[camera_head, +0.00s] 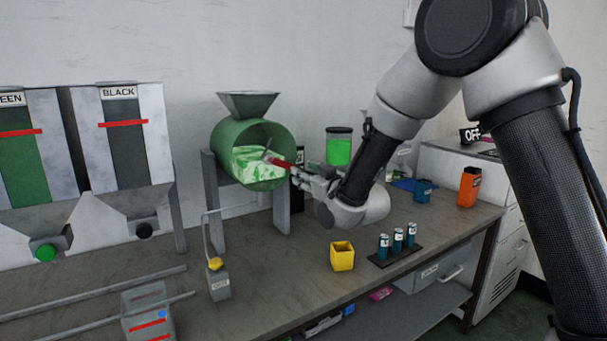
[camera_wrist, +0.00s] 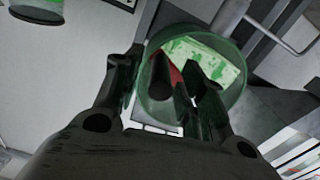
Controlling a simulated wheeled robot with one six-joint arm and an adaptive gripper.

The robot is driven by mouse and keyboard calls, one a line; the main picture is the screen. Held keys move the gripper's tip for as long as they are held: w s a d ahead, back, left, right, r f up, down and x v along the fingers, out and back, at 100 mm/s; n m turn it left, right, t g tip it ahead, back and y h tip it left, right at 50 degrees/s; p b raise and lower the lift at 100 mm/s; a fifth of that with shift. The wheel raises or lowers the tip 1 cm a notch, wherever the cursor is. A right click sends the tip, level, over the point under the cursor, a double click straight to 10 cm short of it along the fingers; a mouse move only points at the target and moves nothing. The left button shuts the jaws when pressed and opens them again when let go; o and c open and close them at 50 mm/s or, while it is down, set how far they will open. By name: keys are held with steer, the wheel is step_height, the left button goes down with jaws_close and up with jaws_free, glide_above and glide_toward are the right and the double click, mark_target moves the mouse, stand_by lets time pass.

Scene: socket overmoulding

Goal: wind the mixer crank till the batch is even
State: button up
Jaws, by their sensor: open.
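The green mixer drum (camera_head: 268,131) lies on its side on a grey stand, its open end facing me, with a hopper (camera_head: 248,103) on top. Inside, the batch (camera_head: 245,162) is streaked white and green; it also shows in the wrist view (camera_wrist: 222,62). The crank's red handle (camera_head: 280,162) sticks out of the drum's front. My gripper (camera_head: 303,175) is open at the handle's outer end. In the wrist view, the handle (camera_wrist: 177,75) shows between my open fingers (camera_wrist: 160,100), partly behind a dark round piece. I cannot tell whether they touch it.
A yellow box (camera_head: 342,256), a rack of blue cells (camera_head: 398,241) and a yellow-topped device (camera_head: 217,279) stand on the bench in front. A jar of green material (camera_head: 339,150) is behind my arm. Hoppers labelled BLACK (camera_head: 133,130) and partly cut-off "EEN" (camera_head: 33,140) stand left.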

steer(key=shift+x, duration=0.75)
jaws_close()
steer(key=shift+a, duration=0.1)
